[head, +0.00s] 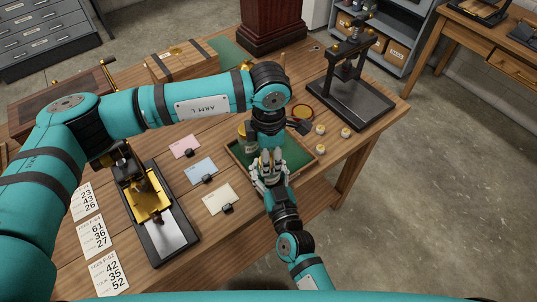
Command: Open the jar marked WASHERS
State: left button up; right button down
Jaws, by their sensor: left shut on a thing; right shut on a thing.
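My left gripper (267,152) points down over the green-lined tray (299,171), and my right gripper (266,170) reaches in from the front just below it. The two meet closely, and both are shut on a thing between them. That thing looks like a jar, but the fingers hide nearly all of it, and no WASHERS label can be read. Another jar with a yellowish top (243,131) stands in the tray just left of my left wrist, partly hidden; its marking is unreadable.
A black press stand (348,90) is at the back right. Cards (218,198) and a brass-and-black device (150,205) lie left. The wooden table's front right edge is close.

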pick_arm(q)
jog(key=shift+n, duration=0.8)
jog(key=o, duration=1.3)
jog(key=shift+r, duration=0.1)
